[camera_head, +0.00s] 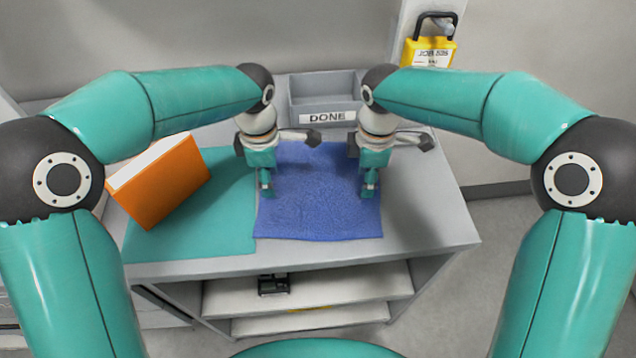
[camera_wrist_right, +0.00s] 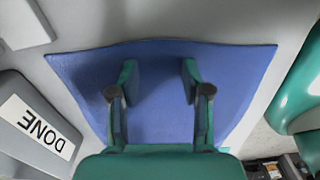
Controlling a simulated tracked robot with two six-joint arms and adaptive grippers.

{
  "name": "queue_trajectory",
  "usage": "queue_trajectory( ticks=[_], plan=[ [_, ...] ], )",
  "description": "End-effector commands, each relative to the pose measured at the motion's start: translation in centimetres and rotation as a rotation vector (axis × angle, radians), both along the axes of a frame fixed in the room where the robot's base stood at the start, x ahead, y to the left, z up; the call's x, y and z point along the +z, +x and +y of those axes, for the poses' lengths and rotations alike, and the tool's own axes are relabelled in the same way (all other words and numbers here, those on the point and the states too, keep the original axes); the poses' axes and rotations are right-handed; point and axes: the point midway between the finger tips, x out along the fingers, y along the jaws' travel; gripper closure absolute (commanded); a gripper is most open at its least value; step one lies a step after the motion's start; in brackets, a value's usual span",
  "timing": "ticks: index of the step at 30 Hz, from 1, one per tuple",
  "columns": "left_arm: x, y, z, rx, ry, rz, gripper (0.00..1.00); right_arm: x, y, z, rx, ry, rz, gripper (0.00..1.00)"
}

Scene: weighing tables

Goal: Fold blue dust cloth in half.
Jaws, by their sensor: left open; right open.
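The blue dust cloth (camera_head: 318,218) lies spread flat and unfolded on the grey table, its left side beside or over the edge of a teal mat. My left gripper (camera_head: 267,190) is open over the cloth's left side. My right gripper (camera_head: 368,188) is open over the cloth's right side. In the right wrist view the right gripper (camera_wrist_right: 158,75) shows its two fingers apart above the cloth (camera_wrist_right: 160,110), with nothing between them. Whether the fingertips touch the cloth cannot be told.
A grey tray labelled DONE (camera_head: 325,105) stands behind the cloth. A yellow padlock tag (camera_head: 428,52) hangs at the back. The table's (camera_head: 430,215) right side is clear.

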Motion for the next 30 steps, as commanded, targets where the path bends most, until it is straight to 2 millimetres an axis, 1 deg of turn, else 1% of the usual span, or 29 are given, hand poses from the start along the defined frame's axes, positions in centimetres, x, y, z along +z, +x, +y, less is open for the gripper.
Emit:
queue_trajectory(
  ticks=[1, 7, 8, 24, 25, 30],
  plan=[
    [-0.41, -0.01, -0.01, 0.0, 0.0, 0.0, 0.52, -0.42, -0.01, -0.01, 0.0, 0.0, 0.0, 0.52],
    [-0.33, -0.02, -0.02, 0.0, 0.0, 0.001, 0.52, -0.24, -0.03, -0.01, 0.0, 0.0, 0.001, 0.52],
    [-0.33, -0.02, -0.02, 0.0, 0.0, 0.001, 0.54, -0.24, -0.03, -0.01, 0.0, 0.0, 0.001, 0.54],
    [-0.53, -0.07, 0.02, 0.0, 0.001, 0.004, 0.99, -0.42, -0.07, 0.0, 0.001, -0.001, 0.003, 0.99],
    [-0.54, -0.08, 0.02, 0.0, 0.001, 0.004, 1.0, -0.42, -0.07, 0.0, 0.001, -0.001, 0.003, 1.0],
    [-0.59, -0.1, 0.04, 0.0, 0.002, 0.005, 1.0, -0.47, -0.08, 0.01, 0.001, -0.001, 0.004, 1.0]
  ],
)
